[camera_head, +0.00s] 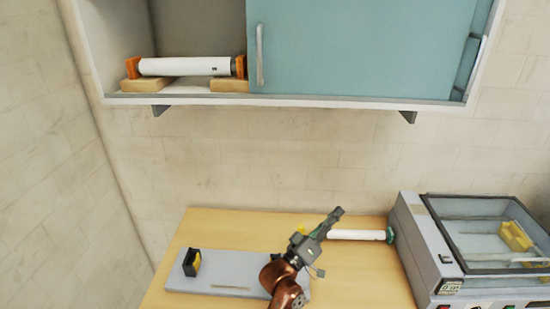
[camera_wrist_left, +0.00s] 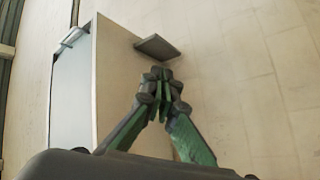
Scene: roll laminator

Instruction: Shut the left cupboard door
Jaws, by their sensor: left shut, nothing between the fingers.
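The wall cupboard (camera_head: 300,101) hangs at the top of the head view. Its teal left door (camera_head: 350,50), with a pale upright handle (camera_head: 260,55) near its left edge, stands slid to the right and overlaps the other door (camera_head: 469,60). The left part of the cupboard is open. My left gripper (camera_head: 337,213) is shut and empty, below the cupboard and above the table, apart from the door. In the left wrist view the shut fingers (camera_wrist_left: 160,84) show in front of the cupboard's underside and a bracket (camera_wrist_left: 157,48). My right gripper is not in view.
A white roller (camera_head: 185,67) with orange ends lies on wooden blocks in the open part. Below, the table (camera_head: 370,275) holds a grey board (camera_head: 225,270), another white roller (camera_head: 355,235) and the laminator (camera_head: 430,245) at right. Brackets jut below the cupboard.

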